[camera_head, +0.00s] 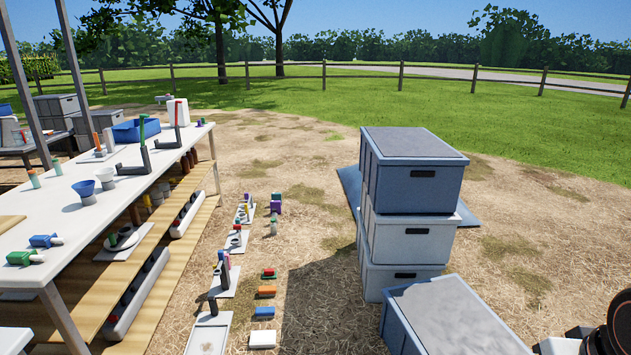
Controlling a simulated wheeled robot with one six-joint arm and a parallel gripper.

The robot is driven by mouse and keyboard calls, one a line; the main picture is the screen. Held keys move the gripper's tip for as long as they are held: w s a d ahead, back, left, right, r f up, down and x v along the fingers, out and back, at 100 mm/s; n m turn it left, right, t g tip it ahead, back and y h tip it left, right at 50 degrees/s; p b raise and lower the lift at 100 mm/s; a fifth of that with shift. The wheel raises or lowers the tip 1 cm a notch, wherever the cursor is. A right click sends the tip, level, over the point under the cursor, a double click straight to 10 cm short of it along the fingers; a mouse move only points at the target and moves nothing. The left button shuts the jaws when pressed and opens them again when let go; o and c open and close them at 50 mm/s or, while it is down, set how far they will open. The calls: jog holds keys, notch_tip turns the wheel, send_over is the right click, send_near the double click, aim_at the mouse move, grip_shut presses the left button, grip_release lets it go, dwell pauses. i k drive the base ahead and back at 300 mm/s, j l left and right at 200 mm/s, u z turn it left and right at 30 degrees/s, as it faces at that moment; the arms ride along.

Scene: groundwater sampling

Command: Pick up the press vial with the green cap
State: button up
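Several green-topped items show, and I cannot tell for sure which is the press vial. A small upright piece with a teal-green top (57,168) stands on the white table at the left. A tall green piece (142,129) rises from a dark angled stand (144,158) on the same table. A small upright item with a green top (274,222) stands on the ground.
Stacked crates (413,190) and a nearer crate (450,320) stand at the right. Trays and small blocks line the ground between, with bare straw around.

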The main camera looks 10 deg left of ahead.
aim_at(57, 164)
jog(key=i+u, duration=0.2)
jog(key=i, duration=0.65)
jog(key=i+l+u, duration=0.15)
jog(key=i, duration=0.75)
jog(key=i+l+u, duration=0.2)
jog(key=i, duration=4.9)
jog(key=i+u, duration=0.15)
jog(key=i, duration=0.7)
jog(key=i+u, duration=0.2)
jog(key=i, duration=0.7)
jog(key=i+u, duration=0.3)
jog(key=i, duration=0.25)
jog(key=i+l+u, duration=0.15)
jog(key=i+u, duration=0.15)
jog(key=i, duration=0.3)
jog(key=i+l+u, duration=0.3)
jog(key=i, duration=0.25)
jog(key=i+j+u, duration=0.25)
jog(key=i+u, duration=0.15)
jog(key=i+j+u, duration=0.1)
jog(key=i+u, duration=0.7)
jog(key=i+l+u, duration=0.15)
jog(key=i+u, duration=0.4)
jog(key=i, duration=1.55)
